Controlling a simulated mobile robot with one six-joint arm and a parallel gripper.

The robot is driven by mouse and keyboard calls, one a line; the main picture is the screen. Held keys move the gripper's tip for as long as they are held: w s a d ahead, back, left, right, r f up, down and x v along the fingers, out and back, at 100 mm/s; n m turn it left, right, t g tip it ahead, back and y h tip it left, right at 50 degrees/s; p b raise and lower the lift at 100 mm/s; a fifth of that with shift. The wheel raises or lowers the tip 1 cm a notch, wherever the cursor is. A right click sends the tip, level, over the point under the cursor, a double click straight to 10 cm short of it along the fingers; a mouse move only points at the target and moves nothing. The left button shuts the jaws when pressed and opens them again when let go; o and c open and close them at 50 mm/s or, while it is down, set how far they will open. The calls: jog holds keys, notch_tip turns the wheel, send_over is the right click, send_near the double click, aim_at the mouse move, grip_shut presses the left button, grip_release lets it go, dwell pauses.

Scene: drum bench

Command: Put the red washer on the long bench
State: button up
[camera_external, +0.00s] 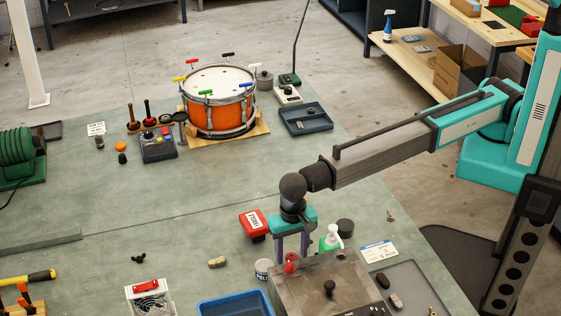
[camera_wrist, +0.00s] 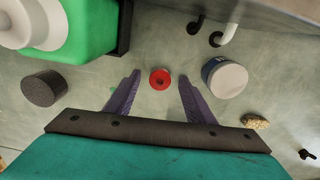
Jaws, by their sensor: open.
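The red washer (camera_wrist: 160,79) is a small red ring with a dark centre. In the wrist view it lies between and just beyond the fingertips of my gripper (camera_wrist: 159,84). The fingers are apart, with clear space on both sides of the washer. In the outside view my gripper (camera_external: 292,247) points down over the green worktop (camera_external: 190,245), and a red piece (camera_external: 291,258) shows below its fingers. The lower ends of the fingers are partly hidden there. I cannot tell for sure which surface is the long bench.
A metal box (camera_external: 325,276), a white-lidded tub (camera_external: 263,269), a green pump bottle (camera_external: 332,238) and a dark round piece (camera_wrist: 44,88) crowd the gripper. A red box (camera_external: 254,223) and blue tray (camera_external: 234,305) are nearby. The worktop's middle left is clear.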

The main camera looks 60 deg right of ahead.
aim_at(291, 255)
dwell(0.3)
jog(key=c, duration=1.1)
jog(key=shift+c, duration=0.7)
jog(key=shift+r, duration=0.15)
notch_tip(291, 255, up, 10)
jog(key=b, duration=0.3)
